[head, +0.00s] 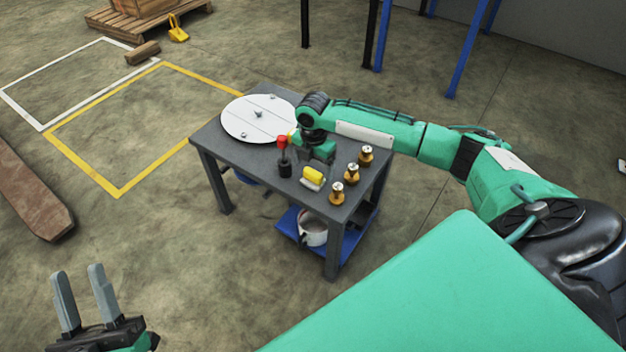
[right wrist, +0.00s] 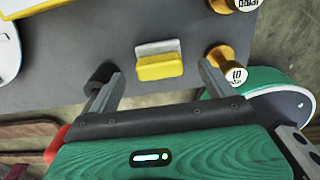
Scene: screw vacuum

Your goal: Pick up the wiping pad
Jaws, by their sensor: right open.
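The wiping pad (head: 313,176), a small block with a yellow top and a whitish lower part, lies on the grey table near its front edge. It also shows in the right wrist view (right wrist: 159,67), ahead of and between the fingers. My right gripper (right wrist: 160,88) is open and empty. In the head view my right gripper (head: 318,155) is low over the table just behind the pad, its fingers mostly hidden. My left gripper (head: 79,285) is open and empty at the lower left, away from the table.
Several gold weights (head: 351,173) stand right of the pad. A red-topped black tool (head: 283,155) stands to its left. A round white disc (head: 256,122) with small metal pieces covers the table's far left. A pot (head: 312,230) sits on the blue lower shelf (head: 343,251).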

